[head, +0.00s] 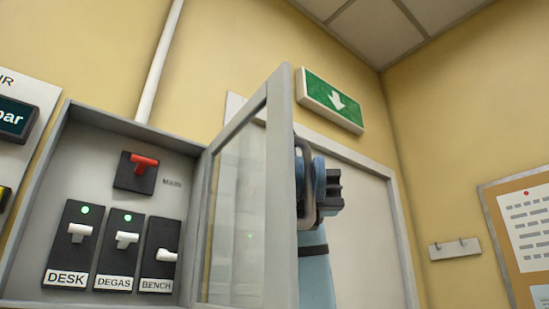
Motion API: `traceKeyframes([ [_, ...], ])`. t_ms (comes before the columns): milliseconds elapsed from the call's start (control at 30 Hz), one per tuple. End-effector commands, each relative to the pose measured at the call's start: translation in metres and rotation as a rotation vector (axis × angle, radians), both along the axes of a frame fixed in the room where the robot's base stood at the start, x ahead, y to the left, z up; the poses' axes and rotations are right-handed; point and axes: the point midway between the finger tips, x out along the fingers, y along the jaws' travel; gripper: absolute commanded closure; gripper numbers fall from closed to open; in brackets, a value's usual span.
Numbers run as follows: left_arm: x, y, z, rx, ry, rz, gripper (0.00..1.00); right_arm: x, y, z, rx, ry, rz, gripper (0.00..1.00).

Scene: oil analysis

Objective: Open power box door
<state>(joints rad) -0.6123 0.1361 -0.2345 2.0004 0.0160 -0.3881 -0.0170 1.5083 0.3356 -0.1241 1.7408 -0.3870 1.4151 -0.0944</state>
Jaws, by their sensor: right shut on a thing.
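The power box (100,119) is a grey box on the wall at the left of the head view. Its glazed door (281,190) is hinged on the box's right side and stands swung open, its frame pointing out toward me. A grey handle (308,190) is on the door's outer face. My right gripper (312,183) is at this handle and shut on it, partly hidden behind the door's edge. My left gripper is not in view.
Inside the box are a red main switch (144,162) and breakers labelled DESK (80,231), DEGAS (126,238) and BENCH (165,255). A green exit sign (331,100) hangs above a room door (360,240). A notice board (520,230) is at the right.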

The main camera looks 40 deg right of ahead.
Motion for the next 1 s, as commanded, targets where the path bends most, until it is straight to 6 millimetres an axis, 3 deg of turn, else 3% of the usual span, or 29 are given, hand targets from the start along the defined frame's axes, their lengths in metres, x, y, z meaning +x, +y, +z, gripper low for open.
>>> traceKeyframes([
  [300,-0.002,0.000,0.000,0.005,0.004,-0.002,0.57,0.003,-0.021,0.001,0.000,0.004,-0.005,1.00],
  [733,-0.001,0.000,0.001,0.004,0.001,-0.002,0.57,0.003,-0.023,0.000,0.000,0.003,-0.006,1.00],
  [767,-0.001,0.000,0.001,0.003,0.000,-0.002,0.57,0.003,-0.023,0.000,0.000,0.003,-0.006,0.85],
  [800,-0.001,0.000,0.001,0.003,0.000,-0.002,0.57,0.003,-0.022,0.000,0.000,0.003,-0.006,0.78],
  [1000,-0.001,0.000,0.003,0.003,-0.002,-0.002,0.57,0.003,-0.022,0.000,-0.001,0.002,-0.006,0.78],
])
